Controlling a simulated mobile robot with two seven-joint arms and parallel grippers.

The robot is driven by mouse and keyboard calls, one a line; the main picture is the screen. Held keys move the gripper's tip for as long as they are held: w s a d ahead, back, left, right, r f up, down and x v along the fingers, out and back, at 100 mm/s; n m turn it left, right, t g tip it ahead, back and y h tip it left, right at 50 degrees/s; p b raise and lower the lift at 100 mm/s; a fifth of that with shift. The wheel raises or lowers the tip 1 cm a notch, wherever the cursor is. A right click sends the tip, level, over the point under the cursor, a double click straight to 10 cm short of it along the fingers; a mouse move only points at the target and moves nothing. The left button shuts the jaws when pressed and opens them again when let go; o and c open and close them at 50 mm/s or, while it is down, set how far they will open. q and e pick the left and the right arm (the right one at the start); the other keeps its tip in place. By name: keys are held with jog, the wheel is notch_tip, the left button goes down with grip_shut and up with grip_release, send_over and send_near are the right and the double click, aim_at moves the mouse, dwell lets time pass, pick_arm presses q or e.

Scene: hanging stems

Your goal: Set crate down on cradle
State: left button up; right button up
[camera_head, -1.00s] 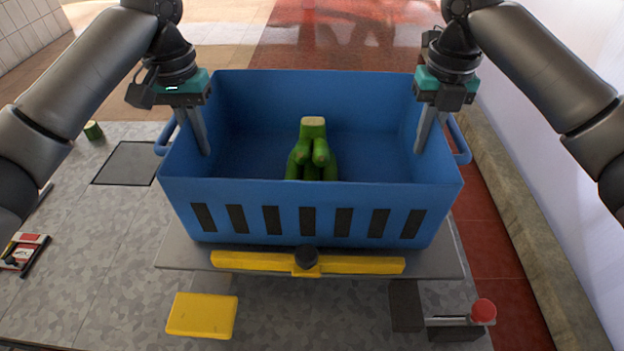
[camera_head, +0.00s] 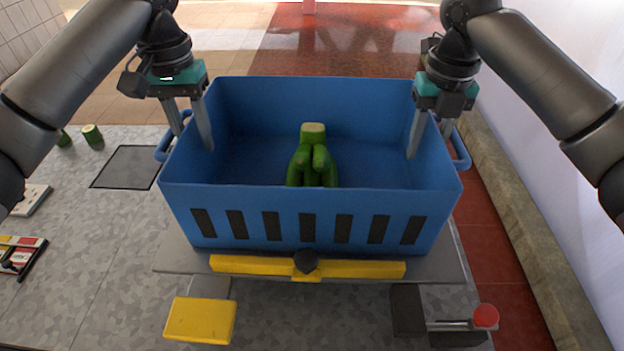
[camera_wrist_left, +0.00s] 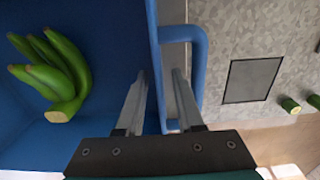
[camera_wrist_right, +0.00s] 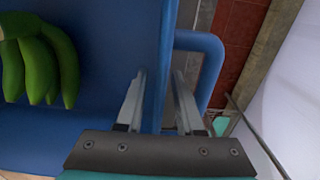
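The blue crate (camera_head: 310,218) sits level on the grey plate of the cradle (camera_head: 440,262), behind its yellow front bar (camera_head: 350,269). Its underside contact is hidden. A green banana bunch (camera_head: 312,165) stands inside, cut stem up; it also shows in the left wrist view (camera_wrist_left: 60,70) and right wrist view (camera_wrist_right: 45,65). My left gripper (camera_head: 193,140) is open, its fingers either side of the crate's left wall at the handle (camera_wrist_left: 200,70). My right gripper (camera_head: 430,145) is open likewise around the right wall at its handle (camera_wrist_right: 215,70). Gaps show between fingers and walls.
A yellow block (camera_head: 200,320) and a red-knobbed lever (camera_head: 485,317) are in front of the cradle. A dark square plate (camera_head: 127,167) and cut green pieces (camera_head: 92,134) lie at left. A wall and ledge (camera_head: 510,195) run along the right.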

pick_arm(q)
notch_tip(320, 180, up, 10)
jog(key=shift+f, duration=0.2)
pick_arm(e)
jog(key=shift+r, duration=6)
pick_arm(q)
jog(key=shift+r, duration=0.1)
pick_arm(e)
jog(key=shift+r, duration=0.1)
